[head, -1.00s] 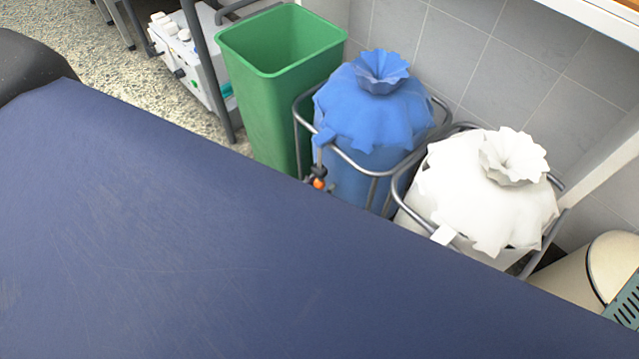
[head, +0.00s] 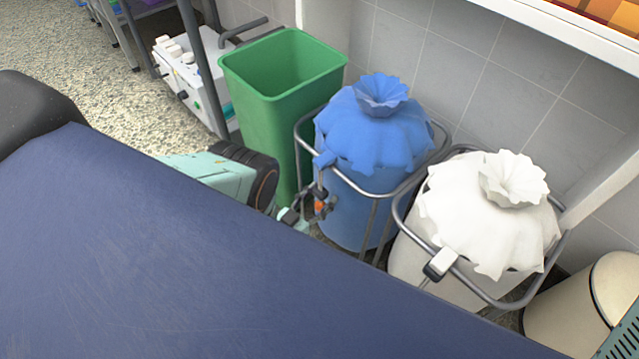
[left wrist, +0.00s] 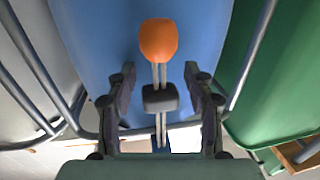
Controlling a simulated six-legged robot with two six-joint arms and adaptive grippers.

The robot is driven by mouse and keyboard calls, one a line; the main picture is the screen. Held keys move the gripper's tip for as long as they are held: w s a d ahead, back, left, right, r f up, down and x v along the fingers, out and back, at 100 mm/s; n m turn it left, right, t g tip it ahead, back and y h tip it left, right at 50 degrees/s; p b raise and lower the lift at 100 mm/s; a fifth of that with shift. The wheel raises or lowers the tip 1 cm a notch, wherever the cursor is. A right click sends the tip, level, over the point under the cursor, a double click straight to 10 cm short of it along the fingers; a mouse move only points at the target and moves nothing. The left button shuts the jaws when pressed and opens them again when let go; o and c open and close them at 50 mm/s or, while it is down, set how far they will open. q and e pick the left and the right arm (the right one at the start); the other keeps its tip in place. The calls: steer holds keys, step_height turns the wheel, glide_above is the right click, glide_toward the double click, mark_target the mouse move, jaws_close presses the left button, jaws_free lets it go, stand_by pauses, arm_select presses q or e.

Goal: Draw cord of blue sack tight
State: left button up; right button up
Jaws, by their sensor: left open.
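The blue sack (head: 370,135) hangs in a metal frame, its top gathered into a ruffled tuft. Its cord carries an orange toggle end (head: 320,206) on the sack's front. In the left wrist view the orange end (left wrist: 158,40) and a black cord lock (left wrist: 160,98) sit on two pale cord strands (left wrist: 160,74) in front of the blue cloth. My left gripper (left wrist: 160,85) is open, one finger each side of the cord lock, with gaps on both sides. In the head view my left gripper (head: 305,205) is beside the toggle, partly hidden by the blue padded surface. My right gripper is not seen.
A green bin (head: 285,85) stands left of the blue sack, and a white sack (head: 480,220) in its own frame stands right. A dark blue padded surface (head: 200,270) fills the foreground. A cream bin (head: 575,300) is at lower right. The tiled wall (head: 480,80) is behind.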

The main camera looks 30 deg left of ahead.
arm_select(q)
steer(key=shift+r, duration=2.9)
